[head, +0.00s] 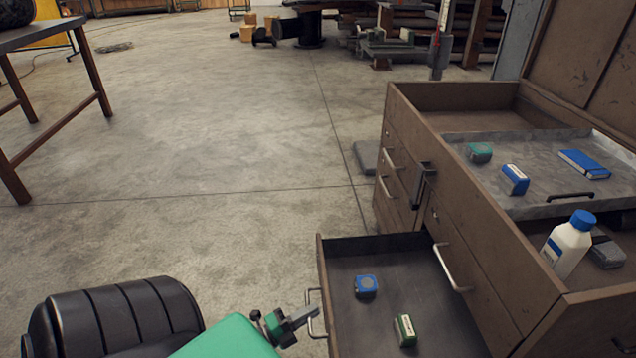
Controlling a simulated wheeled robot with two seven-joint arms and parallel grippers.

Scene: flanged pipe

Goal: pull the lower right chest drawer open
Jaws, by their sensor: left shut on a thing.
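The brown chest (478,262) stands at the right, its lid raised and its drawer fronts facing left. Its lower right drawer (385,250), the near bottom one, is out from the chest, with its dark floor showing. Inside lie a blue tape-measure-like block (366,286) and a green one (404,330). My left gripper (304,316) is at the drawer's outer front, shut on its metal handle (310,297). The jaws' exact contact is small in the picture. The drawer's near end is cut off by the frame. My right gripper is out of view.
The upper near drawer, with its handle (452,268), is shut above the open one. The chest's top tray (540,200) holds small items, and a white bottle (568,245) stands near it. A table (50,35) is at far left.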

